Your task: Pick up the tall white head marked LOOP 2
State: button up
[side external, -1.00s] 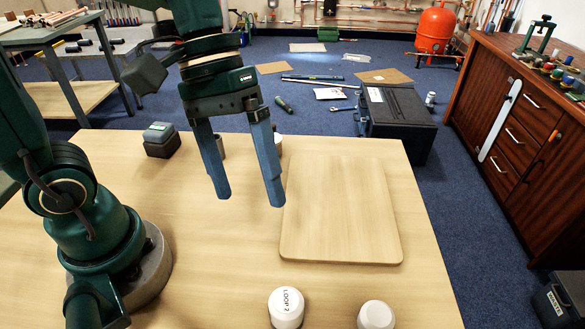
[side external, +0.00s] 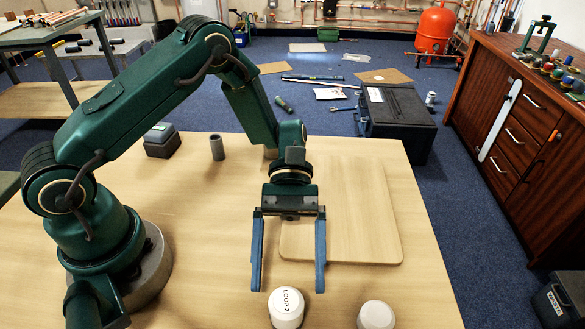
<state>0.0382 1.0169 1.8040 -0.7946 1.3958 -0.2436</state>
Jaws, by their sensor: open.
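The white head marked LOOP 2 (side external: 286,310) stands at the front edge of the picture, its dark lettering on its rounded top. Its lower part is partly cut off by the frame. My gripper (side external: 288,291) is open, with its two blue fingers wide apart and pointing down. In the picture the fingertips come just above and to either side of the head's top. I cannot tell the height between them and the head. Nothing is held.
A second white head (side external: 376,316) without visible lettering stands to the right. A square wooden board (side external: 365,215) lies behind the gripper. The table's left middle is clear.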

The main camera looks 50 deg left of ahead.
aim_at(287, 308)
jog(key=shift+x, duration=2.5)
grip_shut()
jog(key=shift+r, duration=0.1)
